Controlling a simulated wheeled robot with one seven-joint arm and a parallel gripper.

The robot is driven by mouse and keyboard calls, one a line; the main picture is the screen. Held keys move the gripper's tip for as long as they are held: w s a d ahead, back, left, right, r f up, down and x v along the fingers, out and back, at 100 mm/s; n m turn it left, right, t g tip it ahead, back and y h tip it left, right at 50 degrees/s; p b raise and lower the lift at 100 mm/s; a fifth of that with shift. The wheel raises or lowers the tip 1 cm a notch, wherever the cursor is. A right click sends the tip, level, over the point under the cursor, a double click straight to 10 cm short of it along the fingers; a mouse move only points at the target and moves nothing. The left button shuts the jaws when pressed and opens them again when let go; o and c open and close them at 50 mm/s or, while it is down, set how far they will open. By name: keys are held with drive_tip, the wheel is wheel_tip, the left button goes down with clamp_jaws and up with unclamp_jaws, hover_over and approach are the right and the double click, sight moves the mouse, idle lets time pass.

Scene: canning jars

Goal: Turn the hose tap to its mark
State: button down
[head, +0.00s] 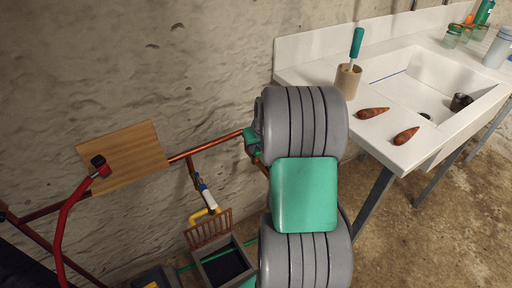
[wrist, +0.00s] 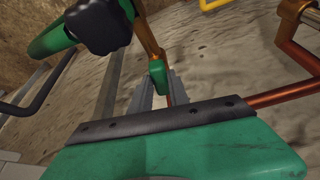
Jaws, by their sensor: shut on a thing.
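My gripper (wrist: 159,92) is shut on the green lever of the hose tap (wrist: 157,76), with a grey finger on either side of it. Behind the lever is the tap's brass-coloured body (wrist: 148,38). A black knob-like part (wrist: 97,26) and a thick green tube (wrist: 52,38) show at the upper left of the wrist view. In the head view my own arm covers most of the tap; only a small green part (head: 250,138) shows at the end of the copper pipe. I cannot make out the mark in either view.
The copper pipe (head: 207,147) runs along the rough wall past a wooden board (head: 135,160) with a red hose (head: 66,218). A white-handled valve (head: 208,197) and a grey box (head: 224,266) are below. A white sink counter (head: 385,138) stands at the right.

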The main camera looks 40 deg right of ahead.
idle(0.4)
drive_tip(key=m, duration=0.1)
drive_tip(key=m+h, duration=0.1)
drive_tip(key=m, duration=0.1)
drive_tip(key=m+p, duration=0.1)
drive_tip(key=shift+w+a+h, duration=0.15)
drive_tip(key=shift+a+h, duration=0.15)
drive_tip(key=m+g+h, duration=0.1)
drive_tip(key=m, duration=0.3)
drive_tip(key=shift+w+a, duration=0.15)
drive_tip(key=m+g, duration=0.1)
drive_tip(key=m, duration=0.1)
drive_tip(key=m+g, duration=0.1)
drive_tip(key=m, duration=0.1)
drive_tip(key=shift+w+m+h+p, duration=0.2)
drive_tip(key=shift+m+h+p, duration=0.1)
drive_tip(key=shift+h, duration=0.1)
drive_tip(key=shift+w+m+g, duration=0.15)
drive_tip(key=shift+m+g, duration=0.55)
drive_tip(key=shift+m, duration=1)
drive_tip(key=c, duration=1.3)
unclamp_jaws()
drive_tip(key=shift+o, duration=0.2)
